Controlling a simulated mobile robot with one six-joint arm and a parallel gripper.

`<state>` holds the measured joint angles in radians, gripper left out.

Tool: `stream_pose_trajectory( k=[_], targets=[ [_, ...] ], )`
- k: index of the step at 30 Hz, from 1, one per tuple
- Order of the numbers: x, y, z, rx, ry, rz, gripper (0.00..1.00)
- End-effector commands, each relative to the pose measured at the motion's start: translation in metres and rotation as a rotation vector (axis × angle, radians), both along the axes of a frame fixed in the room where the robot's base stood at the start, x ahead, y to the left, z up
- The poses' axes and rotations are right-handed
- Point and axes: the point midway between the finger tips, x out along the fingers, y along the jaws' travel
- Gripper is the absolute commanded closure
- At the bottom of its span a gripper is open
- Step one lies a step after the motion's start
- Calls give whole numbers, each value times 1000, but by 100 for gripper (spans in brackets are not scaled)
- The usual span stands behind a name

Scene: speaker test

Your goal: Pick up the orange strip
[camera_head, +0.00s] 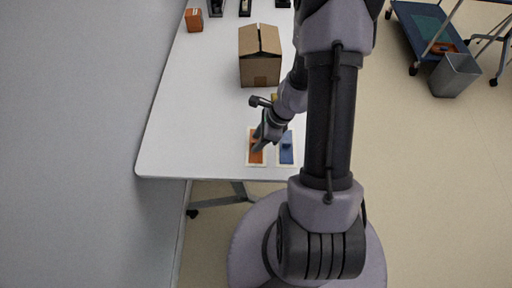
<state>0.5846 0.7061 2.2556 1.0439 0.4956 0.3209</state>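The orange strip (256,158) lies in a pale-edged holder near the front edge of the white table (165,150). My gripper (258,146) is right over the strip, pointing down at it and covering its upper part. A blue strip (286,157) with a small raised piece lies in a similar pale holder just to the right. The fingertips are small and dark here, so I cannot tell whether they are apart, closed, or touching the strip.
A small orange box (194,20) and dark items stand at the far end. The table's left part is clear, along a grey wall. A grey bin (455,75) stands on the floor at right.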

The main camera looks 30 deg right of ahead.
Motion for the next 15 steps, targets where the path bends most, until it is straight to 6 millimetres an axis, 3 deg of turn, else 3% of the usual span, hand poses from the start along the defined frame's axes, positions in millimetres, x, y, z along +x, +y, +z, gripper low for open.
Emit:
stream_pose_trajectory(
  k=[5, 10, 15],
  targets=[
    [0, 0, 2, -1, -1, 0, 66],
    [0, 0, 2, 0, 0, 0, 99],
    [0, 0, 2, 0, 0, 0, 100]
  ],
)
